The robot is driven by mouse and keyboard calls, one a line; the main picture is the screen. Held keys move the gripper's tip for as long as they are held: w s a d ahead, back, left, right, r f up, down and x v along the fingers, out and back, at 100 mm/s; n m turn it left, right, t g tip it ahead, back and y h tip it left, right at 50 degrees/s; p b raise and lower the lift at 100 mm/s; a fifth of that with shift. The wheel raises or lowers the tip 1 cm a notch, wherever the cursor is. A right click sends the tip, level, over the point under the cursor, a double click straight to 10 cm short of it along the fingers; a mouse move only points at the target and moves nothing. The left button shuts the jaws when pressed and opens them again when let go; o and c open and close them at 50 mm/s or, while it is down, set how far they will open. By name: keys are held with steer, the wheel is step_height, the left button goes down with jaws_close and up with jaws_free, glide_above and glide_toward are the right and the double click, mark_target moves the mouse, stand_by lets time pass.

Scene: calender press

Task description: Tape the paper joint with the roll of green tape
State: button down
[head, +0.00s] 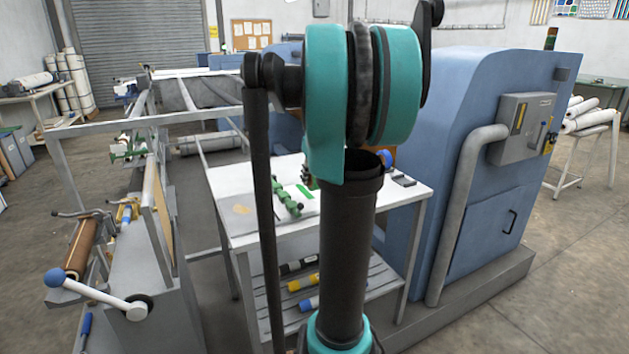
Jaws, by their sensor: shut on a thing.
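My teal and black arm stands across the middle of the head view and hides part of the white-topped table (232,222) behind it. A small flat green patch (305,191) lies on the white tabletop. I cannot tell whether it is tape. A green object with knobs (288,204) lies just in front of it. A small green and dark shape shows at the arm's left edge, too covered to identify. No roll of green tape or paper joint can be clearly made out.
A tall blue machine cabinet (497,130) with a grey pipe stands right of the table. Rolls with coloured ends (303,282) lie on the slatted lower shelf. A grey frame with a brown roll (82,250) and a blue-knobbed crank (95,290) is at left.

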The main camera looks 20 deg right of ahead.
steer(key=shift+w+a, duration=0.1)
steer(key=shift+w, duration=2.25)
steer(key=shift+f, duration=1.7)
steer(key=shift+f, duration=0.3)
steer(key=shift+s, duration=0.25)
steer(key=shift+s, duration=0.3)
steer(key=shift+s, duration=0.15)
steer(key=shift+s, duration=0.4)
steer(key=shift+s, duration=0.2)
steer(key=shift+s, duration=0.35)
